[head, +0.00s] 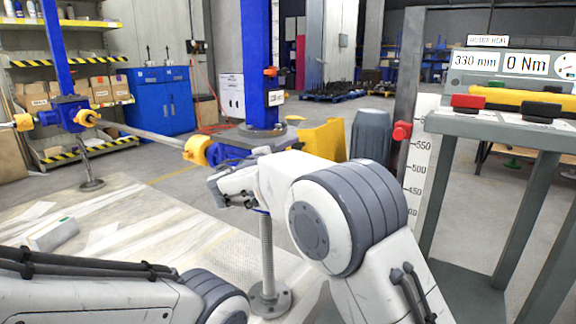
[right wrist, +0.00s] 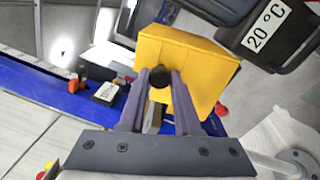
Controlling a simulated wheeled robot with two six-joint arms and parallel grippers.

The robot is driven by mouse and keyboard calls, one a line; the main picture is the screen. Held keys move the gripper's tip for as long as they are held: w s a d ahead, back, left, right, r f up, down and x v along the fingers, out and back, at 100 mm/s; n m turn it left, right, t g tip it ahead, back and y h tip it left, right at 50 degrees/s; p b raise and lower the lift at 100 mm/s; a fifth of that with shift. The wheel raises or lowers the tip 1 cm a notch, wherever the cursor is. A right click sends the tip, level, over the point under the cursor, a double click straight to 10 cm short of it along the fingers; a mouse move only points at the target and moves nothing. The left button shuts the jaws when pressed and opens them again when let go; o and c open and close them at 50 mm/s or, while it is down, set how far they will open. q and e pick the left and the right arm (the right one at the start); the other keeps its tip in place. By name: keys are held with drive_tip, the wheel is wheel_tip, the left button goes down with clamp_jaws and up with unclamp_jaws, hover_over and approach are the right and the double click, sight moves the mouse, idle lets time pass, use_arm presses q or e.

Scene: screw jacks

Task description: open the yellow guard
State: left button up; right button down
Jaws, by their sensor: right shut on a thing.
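The yellow guard (right wrist: 185,60) is a boxy cover with a black round knob (right wrist: 159,77) on its near face in the right wrist view. My right gripper (right wrist: 160,84) has its two fingers closed on this knob, one on each side. In the head view the yellow guard (head: 326,138) shows behind my right arm, between the blue column and a grey ribbed motor (head: 371,134). My right arm hides its lower part, and I cannot see the fingertips there. My left arm lies at the lower left of the head view; its gripper is out of view.
A blue column (head: 262,70) stands behind my right wrist. A shaft (head: 140,132) links yellow couplings to its left. A grey bench (head: 500,128) with red and black buttons and a "0 Nm" display stands at the right. A "20 °C" label (right wrist: 267,27) shows in the wrist view.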

drive_tip(key=shift+s+d+r+m+b, duration=0.15)
drive_tip(key=shift+s+d+m+b, duration=0.15)
drive_tip(key=shift+m+b, duration=0.2)
drive_tip(key=c, duration=0.6)
unclamp_jaws()
drive_tip(key=shift+s, duration=0.1)
drive_tip(key=p+v, duration=0.2)
drive_tip(key=v, duration=0.8)
drive_tip(key=shift+a, duration=0.2)
